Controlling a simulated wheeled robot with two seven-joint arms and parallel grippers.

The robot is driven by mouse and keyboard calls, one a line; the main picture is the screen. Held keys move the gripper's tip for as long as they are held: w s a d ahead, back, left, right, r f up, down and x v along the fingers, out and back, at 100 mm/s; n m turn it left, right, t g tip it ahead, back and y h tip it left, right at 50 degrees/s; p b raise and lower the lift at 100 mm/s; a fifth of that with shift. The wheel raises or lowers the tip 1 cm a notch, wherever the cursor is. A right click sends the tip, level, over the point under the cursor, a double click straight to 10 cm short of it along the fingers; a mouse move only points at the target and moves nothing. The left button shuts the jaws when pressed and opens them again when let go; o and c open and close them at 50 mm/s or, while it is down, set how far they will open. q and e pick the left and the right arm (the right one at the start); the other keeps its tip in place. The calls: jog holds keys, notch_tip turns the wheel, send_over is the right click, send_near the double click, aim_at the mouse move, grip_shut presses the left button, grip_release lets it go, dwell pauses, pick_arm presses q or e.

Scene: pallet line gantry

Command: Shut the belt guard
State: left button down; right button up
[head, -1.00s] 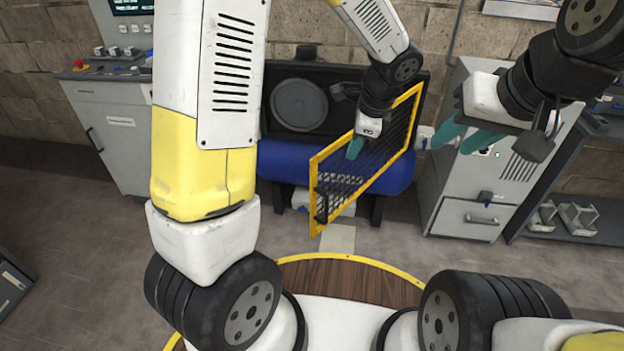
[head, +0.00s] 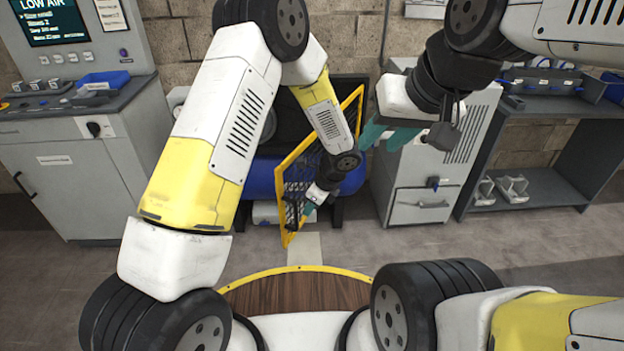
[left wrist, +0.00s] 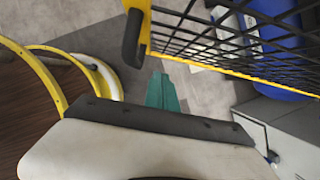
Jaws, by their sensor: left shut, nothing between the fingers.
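The belt guard, a yellow-framed panel of black mesh (head: 299,172), stands swung out at an angle in front of the blue tank (head: 262,180). In the left wrist view its mesh (left wrist: 225,45) crosses the top right, with a black handle (left wrist: 133,38) at the near edge. My left gripper (head: 309,208) is at the guard's lower part, beside the mesh. Its teal fingers (left wrist: 162,92) are together and empty, just below the handle in the wrist picture; I cannot tell whether they touch the guard. My right gripper (head: 387,136) is open and empty, held up to the right of the guard.
A grey control cabinet with a screen (head: 70,160) stands at left. A grey cabinet (head: 420,185) stands right of the tank, then a dark shelf bench (head: 560,112). My left arm hides part of the machine. The floor before the guard is clear.

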pick_arm(q)
jog(key=shift+w+a+f, duration=0.1)
jog(key=shift+w+a, duration=0.45)
jog(key=shift+a, duration=0.35)
jog(key=shift+w+a+f, duration=0.1)
jog(key=shift+w+a, duration=0.4)
jog(key=shift+a, duration=0.4)
